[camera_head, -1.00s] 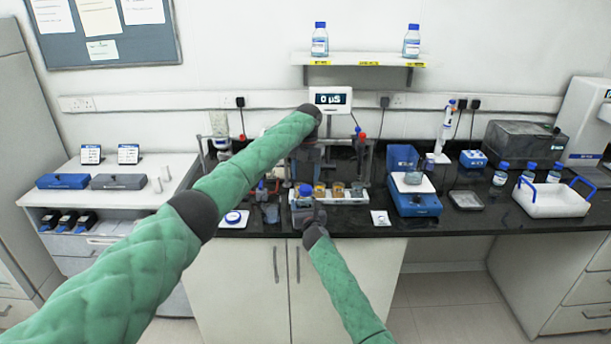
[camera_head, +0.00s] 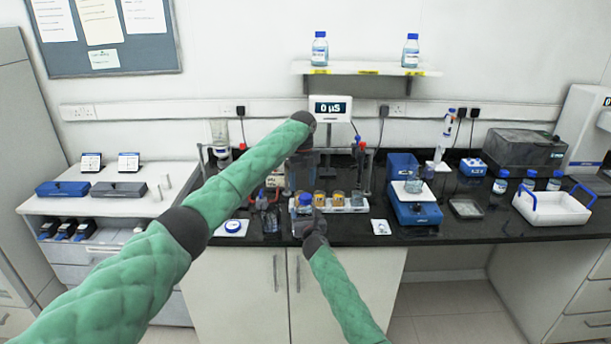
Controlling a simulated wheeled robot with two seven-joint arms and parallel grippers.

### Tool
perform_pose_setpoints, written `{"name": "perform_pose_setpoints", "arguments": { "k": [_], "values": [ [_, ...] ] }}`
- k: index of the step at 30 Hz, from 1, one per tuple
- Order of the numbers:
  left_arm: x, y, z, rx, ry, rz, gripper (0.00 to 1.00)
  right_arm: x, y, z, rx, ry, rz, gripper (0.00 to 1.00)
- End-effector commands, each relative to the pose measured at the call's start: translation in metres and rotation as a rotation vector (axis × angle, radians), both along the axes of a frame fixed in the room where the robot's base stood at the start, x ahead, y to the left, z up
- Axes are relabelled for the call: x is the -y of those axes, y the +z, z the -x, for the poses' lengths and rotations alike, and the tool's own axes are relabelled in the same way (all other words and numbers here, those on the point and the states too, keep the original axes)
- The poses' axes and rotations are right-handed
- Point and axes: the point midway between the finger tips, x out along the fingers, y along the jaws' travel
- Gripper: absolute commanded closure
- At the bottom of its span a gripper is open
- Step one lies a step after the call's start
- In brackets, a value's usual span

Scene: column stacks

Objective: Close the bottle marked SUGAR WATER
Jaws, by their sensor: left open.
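A small bottle with a blue cap (camera_head: 305,200) stands at the front of the bench, and any writing on it is too small to read. My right gripper (camera_head: 304,222) is at its lower part, seemingly around it, and the fingers are mostly hidden. My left gripper (camera_head: 299,184) points down just above and behind the blue cap, open; whether it touches the cap I cannot tell. A blue, ring-like cap (camera_head: 233,226) lies on a white pad to the left.
A white rack with orange-labelled jars (camera_head: 338,201) is close behind and right of the bottle. A blue balance (camera_head: 416,208) and a white tray with blue handles (camera_head: 556,207) stand farther right. More blue-capped bottles (camera_head: 319,50) stand on the shelf and bench.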

Motion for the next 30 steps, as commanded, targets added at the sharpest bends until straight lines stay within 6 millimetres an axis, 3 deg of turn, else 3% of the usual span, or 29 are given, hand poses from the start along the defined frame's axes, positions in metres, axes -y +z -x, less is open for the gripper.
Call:
{"name": "perform_pose_setpoints", "arguments": {
  "k": [30],
  "values": [
    [0.006,0.016,0.000,0.034,1.473,-0.061,0.40,0.000,0.000,0.000,-0.001,0.000,0.000,1.00]
  ]
}}
